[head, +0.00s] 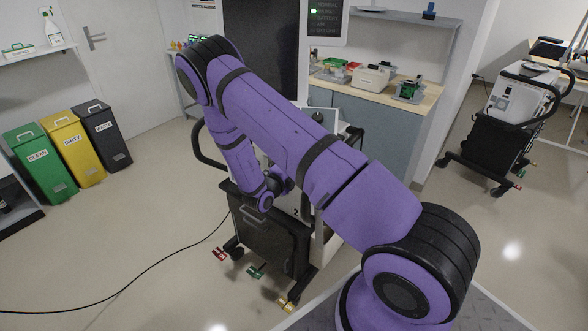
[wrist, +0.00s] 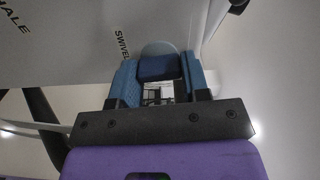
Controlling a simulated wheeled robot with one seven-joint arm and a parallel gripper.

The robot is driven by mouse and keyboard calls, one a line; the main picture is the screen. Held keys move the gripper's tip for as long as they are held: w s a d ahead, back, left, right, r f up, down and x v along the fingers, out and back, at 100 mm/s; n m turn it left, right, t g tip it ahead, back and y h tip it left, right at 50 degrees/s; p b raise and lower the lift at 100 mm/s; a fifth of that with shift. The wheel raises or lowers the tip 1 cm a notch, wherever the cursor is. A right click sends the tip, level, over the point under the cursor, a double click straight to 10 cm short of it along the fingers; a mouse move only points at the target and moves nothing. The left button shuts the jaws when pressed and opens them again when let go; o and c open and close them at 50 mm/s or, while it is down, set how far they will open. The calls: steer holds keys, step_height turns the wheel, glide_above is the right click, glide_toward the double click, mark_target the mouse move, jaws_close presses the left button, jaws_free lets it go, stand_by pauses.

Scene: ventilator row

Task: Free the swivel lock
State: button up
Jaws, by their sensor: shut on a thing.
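In the wrist view my gripper (wrist: 162,82) has its two blue fingers on either side of a dark blue block (wrist: 159,67), the swivel lock's grip. They are shut on it. A grey rounded part (wrist: 160,47) shows just behind the block. The word SWIVEL is printed beside it on the pale ventilator panel (wrist: 70,50), and part of another word ending in HALE shows at the upper left. In the head view the ventilator cart (head: 262,232) stands behind my purple arm. My arm hides the lock and most of the gripper there.
Red (head: 220,254), green (head: 256,271) and yellow (head: 285,305) pedals sit low on the cart. A cable crosses the floor at left. A second cart (head: 490,135) stands at right. Green, yellow and dark bins (head: 103,135) line the left wall. A counter (head: 400,95) is behind.

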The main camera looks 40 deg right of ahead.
steer(key=shift+m, duration=0.5)
stand_by(0.3)
steer(key=o, duration=0.9)
steer(key=v, duration=1)
steer(key=shift+s+a, duration=0.15)
steer(key=shift+a, duration=0.2)
